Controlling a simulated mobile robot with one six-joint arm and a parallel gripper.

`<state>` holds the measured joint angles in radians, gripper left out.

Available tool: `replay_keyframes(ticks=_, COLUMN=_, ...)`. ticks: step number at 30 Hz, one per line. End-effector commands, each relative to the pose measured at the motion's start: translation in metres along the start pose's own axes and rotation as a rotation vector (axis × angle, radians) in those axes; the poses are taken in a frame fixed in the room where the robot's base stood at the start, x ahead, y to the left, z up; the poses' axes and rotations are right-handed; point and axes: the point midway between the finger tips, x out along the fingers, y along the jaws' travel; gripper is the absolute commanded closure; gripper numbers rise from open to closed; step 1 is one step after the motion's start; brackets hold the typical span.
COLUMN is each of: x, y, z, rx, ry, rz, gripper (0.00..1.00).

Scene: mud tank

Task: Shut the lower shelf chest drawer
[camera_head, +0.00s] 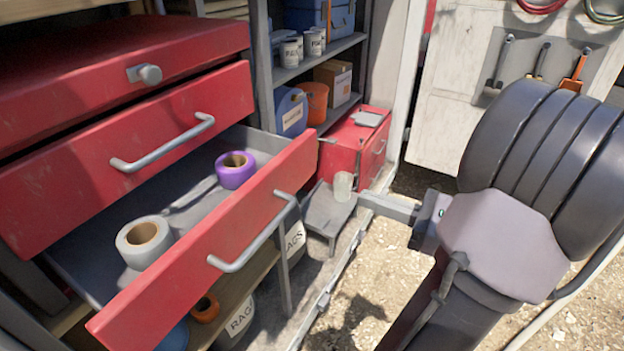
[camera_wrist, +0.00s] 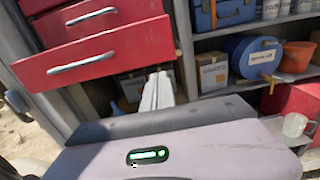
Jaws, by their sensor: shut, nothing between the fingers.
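The red chest's lower drawer (camera_head: 205,245) is pulled well out. A purple tape roll (camera_head: 236,170) and a grey tape roll (camera_head: 144,243) lie in its grey tray. Its bar handle (camera_head: 255,235) is on the red front. The wrist view shows the drawer front (camera_wrist: 100,57) and handle (camera_wrist: 82,66) at upper left. My gripper (camera_head: 363,198) is to the right of the drawer, apart from it, and is shut and empty. Its fingers (camera_wrist: 158,88) appear just below and right of the drawer front in the wrist view.
The drawer above (camera_head: 130,155) sits farther in than the lower one. A small red chest (camera_head: 357,150), a grey stool (camera_head: 326,213) and a pale mug (camera_head: 343,186) are near my gripper in the picture. Bare gravel (camera_head: 385,285) lies in front.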

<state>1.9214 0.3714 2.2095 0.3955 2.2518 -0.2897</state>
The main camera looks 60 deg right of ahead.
Motion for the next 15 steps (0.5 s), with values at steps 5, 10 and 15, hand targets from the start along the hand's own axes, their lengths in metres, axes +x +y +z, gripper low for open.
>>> replay_keyframes(ticks=5, x=0.040, y=0.002, z=-0.001, rx=-0.001, ry=0.001, rz=0.006, gripper=1.00)
replay_keyframes(ticks=10, x=0.076, y=0.002, z=-0.001, rx=0.000, ry=0.002, rz=0.006, gripper=1.00)
replay_keyframes(ticks=15, x=0.099, y=0.002, z=-0.001, rx=-0.001, ry=0.002, rz=0.005, gripper=1.00)
